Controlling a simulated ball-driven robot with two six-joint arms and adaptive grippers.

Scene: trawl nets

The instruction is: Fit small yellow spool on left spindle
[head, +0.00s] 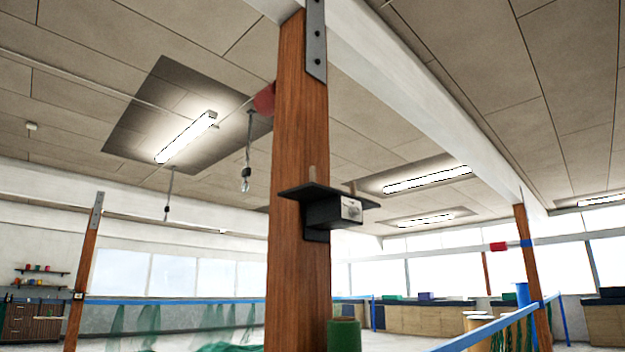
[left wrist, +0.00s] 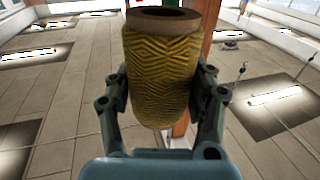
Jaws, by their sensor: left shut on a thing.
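In the left wrist view, my left gripper (left wrist: 163,82) is shut on the small yellow spool (left wrist: 160,48), one finger on each side. The spool has brown end rims and a dark hole facing the top of the picture. In the head view, a dark shelf (head: 295,192) juts from a wooden post, with a small box under it. Two short wooden pegs stand up from it: the left spindle (head: 312,174) and a right spindle (head: 349,187). Both look bare. Neither gripper shows in the head view, so the distance from spool to spindle cannot be told.
The wooden post (head: 297,120) rises beside the shelf. A green spool (head: 344,335) shows at the bottom edge, below the shelf. A hook (head: 246,178) hangs from a line left of the post. Blue rails and green nets lie farther back.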

